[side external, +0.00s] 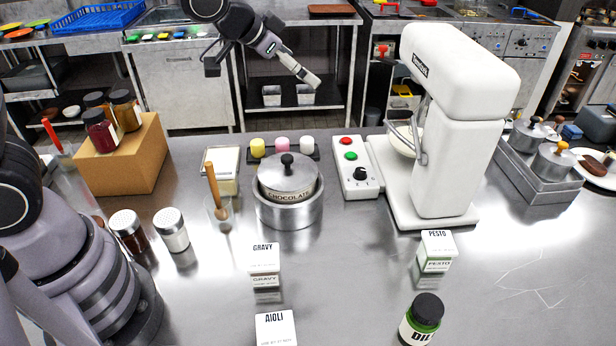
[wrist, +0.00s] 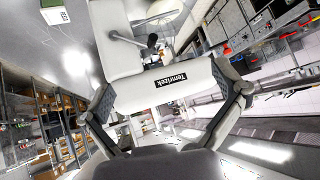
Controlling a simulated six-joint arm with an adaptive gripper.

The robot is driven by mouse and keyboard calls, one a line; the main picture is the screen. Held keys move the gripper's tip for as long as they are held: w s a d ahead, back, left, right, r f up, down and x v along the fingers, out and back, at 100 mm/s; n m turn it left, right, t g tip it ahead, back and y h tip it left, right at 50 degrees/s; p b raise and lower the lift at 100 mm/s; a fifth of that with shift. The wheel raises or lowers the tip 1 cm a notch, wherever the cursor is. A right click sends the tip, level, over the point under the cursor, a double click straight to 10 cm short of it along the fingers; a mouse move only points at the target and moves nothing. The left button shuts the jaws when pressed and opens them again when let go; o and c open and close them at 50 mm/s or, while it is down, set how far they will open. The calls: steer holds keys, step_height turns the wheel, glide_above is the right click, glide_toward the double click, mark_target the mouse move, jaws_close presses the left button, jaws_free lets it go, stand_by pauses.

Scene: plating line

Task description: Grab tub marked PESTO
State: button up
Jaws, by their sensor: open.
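The PESTO tub (side external: 436,251) is a small pale tub with a green band and a PESTO label. It stands upright on the steel counter, in front of the white mixer, in the side external view. My gripper (side external: 312,78) is high up at the back, left of the mixer head, well away from the tub and pointing down to the right. In the wrist view my gripper (wrist: 168,98) is open, its fingers spread apart with nothing held between them. A small white and green box shape shows at the upper left there; its lettering is too small to read.
The white mixer (side external: 465,70) rises right behind the tub. The counter between GRAVY and PESTO is clear.

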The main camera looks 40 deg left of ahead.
steer(key=w+d+f+m+h, duration=0.3)
steer(key=w+d+f, duration=0.2)
steer(key=d+f, duration=0.65)
steer(key=m+h, duration=0.2)
steer(key=h, duration=0.3)
glide_toward(447, 245)
steer(key=x, duration=0.5)
steer(key=shift+w+a+f, duration=0.3)
steer(key=shift+w+f, duration=0.05)
steer(key=shift+g, duration=0.3)
steer(key=shift+x, duration=3.05)
steer(key=shift+r, duration=0.1)
steer(key=shift+a, duration=0.1)
steer(key=c, duration=1.2)
steer(key=shift+s, duration=0.1)
steer(key=shift+c, duration=0.3)
